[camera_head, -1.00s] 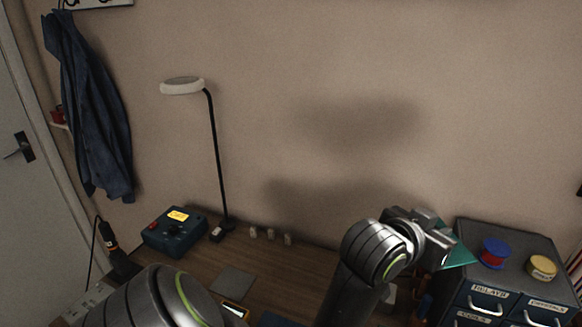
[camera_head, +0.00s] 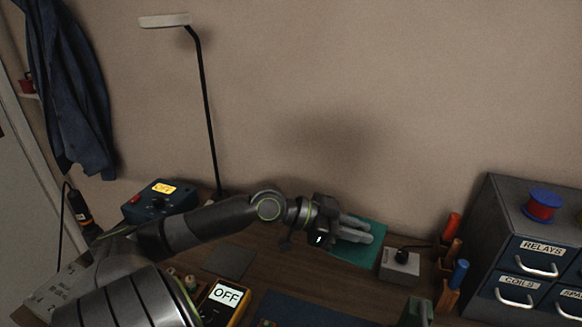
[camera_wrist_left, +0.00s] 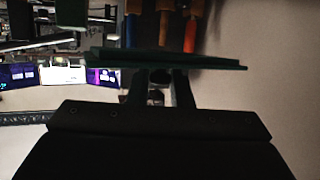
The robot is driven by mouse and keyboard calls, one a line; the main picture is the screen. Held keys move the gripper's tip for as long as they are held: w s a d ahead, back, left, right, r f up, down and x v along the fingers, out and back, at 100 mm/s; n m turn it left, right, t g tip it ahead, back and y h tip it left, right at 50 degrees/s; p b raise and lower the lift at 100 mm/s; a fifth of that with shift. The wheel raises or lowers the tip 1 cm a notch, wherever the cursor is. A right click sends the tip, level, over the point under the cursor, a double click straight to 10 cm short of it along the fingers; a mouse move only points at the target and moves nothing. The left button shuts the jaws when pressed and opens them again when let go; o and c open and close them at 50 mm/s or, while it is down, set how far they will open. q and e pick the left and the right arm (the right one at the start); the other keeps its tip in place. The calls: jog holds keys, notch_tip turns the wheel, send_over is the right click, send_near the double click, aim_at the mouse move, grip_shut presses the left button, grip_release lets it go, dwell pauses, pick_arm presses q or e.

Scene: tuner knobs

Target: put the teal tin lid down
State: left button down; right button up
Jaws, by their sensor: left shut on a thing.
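The teal tin lid (camera_head: 364,253) is a flat square-cornered plate at the middle right of the head view, over the back of the desk near the wall. My left gripper (camera_head: 356,230) is shut on it, with the fingers covering part of its top. I cannot tell whether the lid touches the desk. In the left wrist view the lid (camera_wrist_left: 200,63) shows nearly edge-on as a dark green strip across the fingers (camera_wrist_left: 158,85). My right gripper is not in view.
A grey box with a black knob (camera_head: 400,262) stands just right of the lid. Several screwdriver-like handles (camera_head: 455,250) stand beyond it, beside the drawer cabinet (camera_head: 508,240) with a spool (camera_head: 542,204) on top. A lamp (camera_head: 207,110) and a blue device (camera_head: 157,202) stand left.

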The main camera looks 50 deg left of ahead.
pick_arm(q)
jog(key=shift+n+t+y, duration=0.6)
jog(key=shift+n+y, duration=0.2)
jog(key=a+f+b, duration=0.4)
jog(key=a+f, duration=0.1)
jog(key=a+f+b, duration=0.2)
jog(key=shift+w+a+f, duration=0.25)
jog(key=shift+a+f, duration=0.05)
jog(key=shift+f, duration=0.1)
notch_tip(320, 180, down, 4)
jog(key=shift+r+b, duration=0.2)
jog(key=shift+b, duration=0.3)
jog(key=shift+f, duration=0.4)
